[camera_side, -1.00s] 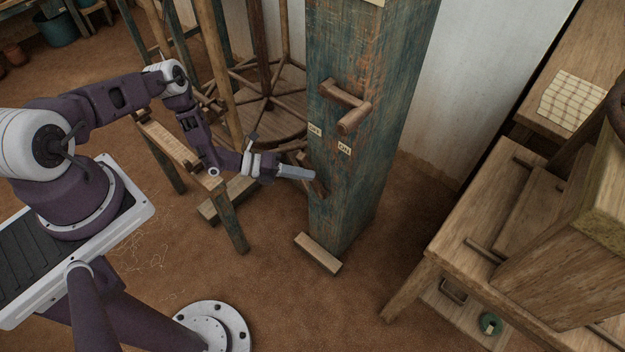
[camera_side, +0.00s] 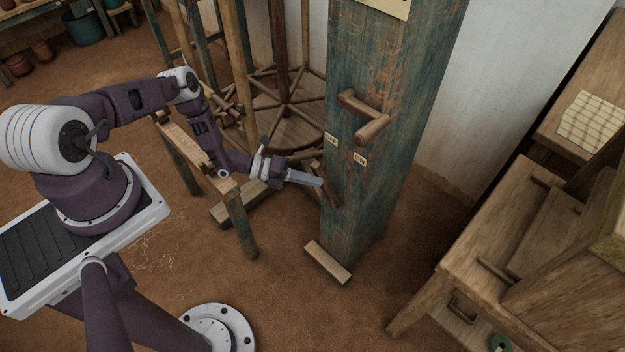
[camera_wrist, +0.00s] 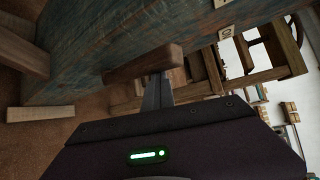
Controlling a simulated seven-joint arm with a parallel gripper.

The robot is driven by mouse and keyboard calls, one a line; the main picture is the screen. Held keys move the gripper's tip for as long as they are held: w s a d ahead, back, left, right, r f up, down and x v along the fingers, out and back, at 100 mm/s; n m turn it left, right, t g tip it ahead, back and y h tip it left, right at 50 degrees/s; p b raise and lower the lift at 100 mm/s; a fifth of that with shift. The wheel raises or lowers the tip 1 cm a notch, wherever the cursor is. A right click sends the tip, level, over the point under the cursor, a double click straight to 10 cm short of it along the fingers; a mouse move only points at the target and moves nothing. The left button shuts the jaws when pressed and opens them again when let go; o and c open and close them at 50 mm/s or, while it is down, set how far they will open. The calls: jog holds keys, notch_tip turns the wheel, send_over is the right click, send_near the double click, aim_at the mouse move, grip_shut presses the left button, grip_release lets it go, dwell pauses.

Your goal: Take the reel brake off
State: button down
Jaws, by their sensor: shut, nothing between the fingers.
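The blue-green wooden post (camera_side: 372,205) stands in the middle of the side view. It carries an OFF label (camera_side: 331,141) and an ON label (camera_side: 360,160). A wooden lever (camera_side: 330,188) sits low on the post's left side, below the labels, partly hidden by my gripper. My gripper (camera_side: 320,182) is shut and empty, its tip at this lever. In the wrist view the lever (camera_wrist: 145,63) crosses just in front of my shut fingertips (camera_wrist: 157,78). They look in contact or very close; I cannot tell which. Which position the lever marks is unclear.
A wooden handle (camera_side: 365,116) juts from the post above the labels. A wooden stool-like frame (camera_side: 236,215) stands under my forearm, with a spoked reel (camera_side: 287,105) behind. A wooden bench (camera_side: 480,235) stands at right. The floor right of the post is open.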

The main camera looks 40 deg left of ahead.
jog(key=s+a, duration=0.4)
jog(key=s, duration=0.4)
jog(key=shift+s+a+f, duration=0.15)
jog(key=shift+s+f, duration=0.05)
jog(key=shift+f, duration=0.2)
